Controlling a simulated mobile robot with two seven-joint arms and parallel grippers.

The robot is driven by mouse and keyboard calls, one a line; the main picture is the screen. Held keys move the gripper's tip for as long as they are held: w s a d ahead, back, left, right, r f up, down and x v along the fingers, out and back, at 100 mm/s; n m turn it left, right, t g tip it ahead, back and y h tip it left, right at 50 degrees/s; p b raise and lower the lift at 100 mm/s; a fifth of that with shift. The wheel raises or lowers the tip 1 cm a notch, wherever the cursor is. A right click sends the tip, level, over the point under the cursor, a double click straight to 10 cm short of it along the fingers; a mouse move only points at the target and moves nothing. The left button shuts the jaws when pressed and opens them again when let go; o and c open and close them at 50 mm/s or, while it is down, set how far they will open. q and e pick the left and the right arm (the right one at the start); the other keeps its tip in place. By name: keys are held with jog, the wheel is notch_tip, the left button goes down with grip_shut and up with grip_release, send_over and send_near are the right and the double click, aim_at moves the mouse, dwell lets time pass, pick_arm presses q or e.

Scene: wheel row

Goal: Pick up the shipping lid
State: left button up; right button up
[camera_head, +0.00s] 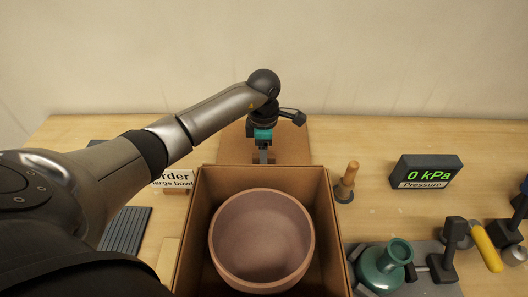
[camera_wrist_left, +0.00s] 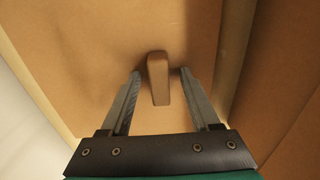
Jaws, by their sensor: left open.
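The shipping lid (camera_head: 293,143) is a flat brown cardboard panel just behind the open box. In the left wrist view the lid (camera_wrist_left: 90,50) fills much of the picture, with a small brown upright handle (camera_wrist_left: 158,80) on it. My left gripper (camera_head: 263,158) is over the lid, its fingers pointing down. In the left wrist view the open fingers (camera_wrist_left: 160,72) stand on either side of the handle, with a gap on each side. In the head view the gripper hides part of the lid and the handle. My right gripper is not in view.
The open cardboard box (camera_head: 328,215) holds a large pinkish bowl (camera_head: 262,240). A wooden-handled plunger (camera_head: 347,182), a pressure display reading 0 kPa (camera_head: 425,171) and a green flask (camera_head: 384,267) stand to the right. An order card (camera_head: 172,180) stands left of the box.

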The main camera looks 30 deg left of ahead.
pick_arm(q)
grip_shut()
dwell(0.5)
